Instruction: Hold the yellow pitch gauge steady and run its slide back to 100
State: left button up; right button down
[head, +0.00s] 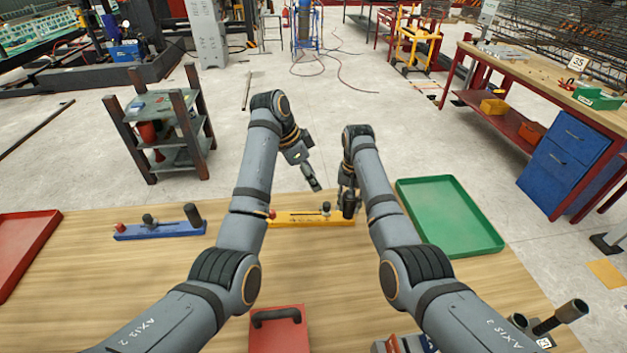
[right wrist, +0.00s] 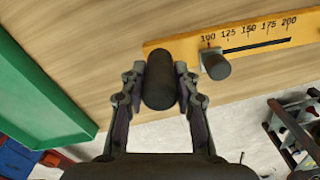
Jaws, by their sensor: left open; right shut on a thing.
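The yellow pitch gauge (head: 298,219) lies on the wooden bench, partly hidden by my arms. In the right wrist view, its scale (right wrist: 250,30) reads 100 to 200. The dark slide knob (right wrist: 215,64) stands beside the 100 mark, at that end of the slot; it also shows in the head view (head: 326,208). My right gripper (head: 348,205) is shut on the gauge's black upright handle (right wrist: 160,80), with one finger on each side. My left gripper (head: 314,181) is open and empty, above and behind the gauge, apart from the knob.
A blue gauge (head: 160,230) lies to the left, near a red tray (head: 22,245). A green tray (head: 452,218) is right of my right arm. A red box (head: 279,335) with a black handle is at the front. Bare bench lies between the blue and yellow gauges.

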jog(key=c, duration=0.9)
grip_release()
